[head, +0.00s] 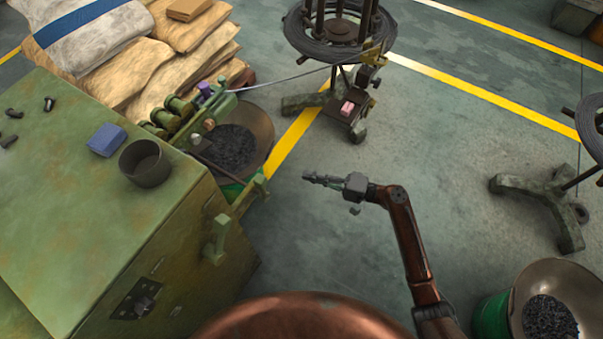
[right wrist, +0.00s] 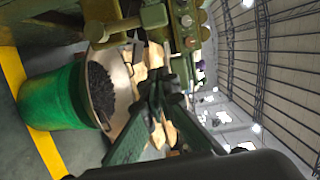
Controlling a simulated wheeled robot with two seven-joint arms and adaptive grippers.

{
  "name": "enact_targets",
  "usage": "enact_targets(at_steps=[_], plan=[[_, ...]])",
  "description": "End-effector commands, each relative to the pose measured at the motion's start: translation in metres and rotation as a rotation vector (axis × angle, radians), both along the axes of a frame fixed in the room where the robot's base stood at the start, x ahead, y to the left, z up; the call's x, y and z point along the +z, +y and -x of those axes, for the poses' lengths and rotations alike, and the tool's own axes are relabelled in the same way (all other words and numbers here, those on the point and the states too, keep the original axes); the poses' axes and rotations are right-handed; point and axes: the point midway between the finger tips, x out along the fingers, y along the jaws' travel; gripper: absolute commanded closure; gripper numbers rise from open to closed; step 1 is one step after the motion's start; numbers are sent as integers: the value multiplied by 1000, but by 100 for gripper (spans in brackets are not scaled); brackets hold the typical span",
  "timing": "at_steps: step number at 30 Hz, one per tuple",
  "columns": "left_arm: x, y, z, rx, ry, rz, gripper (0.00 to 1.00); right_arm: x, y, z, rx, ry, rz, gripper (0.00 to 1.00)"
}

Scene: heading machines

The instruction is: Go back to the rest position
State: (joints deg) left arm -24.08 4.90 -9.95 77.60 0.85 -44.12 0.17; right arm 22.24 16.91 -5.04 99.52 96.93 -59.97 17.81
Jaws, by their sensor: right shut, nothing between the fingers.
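My right gripper (head: 312,177) is at the end of my brown arm, over open floor in the middle of the head view. It is shut and empty, and apart from the machine. In the right wrist view its fingers (right wrist: 150,110) show dark against the machine and the pan. My left gripper is not in view.
The green machine (head: 70,230) stands at left with a dark cup (head: 145,163) and a blue block (head: 106,139) on top. A pan of dark pieces (head: 262,135) sits beside it. A wire stand (head: 340,75) is behind. Another pan (head: 520,280) is at lower right.

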Motion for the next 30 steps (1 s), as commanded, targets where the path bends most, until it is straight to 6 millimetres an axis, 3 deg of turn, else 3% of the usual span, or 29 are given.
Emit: enact_targets(at_steps=[20,23,25,30], plan=[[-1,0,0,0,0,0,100,-5,-5,1,-6,3,7,100],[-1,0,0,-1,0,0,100,-31,-12,4,-33,20,45,100],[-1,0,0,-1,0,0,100,-64,-21,8,-66,40,100,100],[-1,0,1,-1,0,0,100,-174,-58,36,-153,102,304,100]])
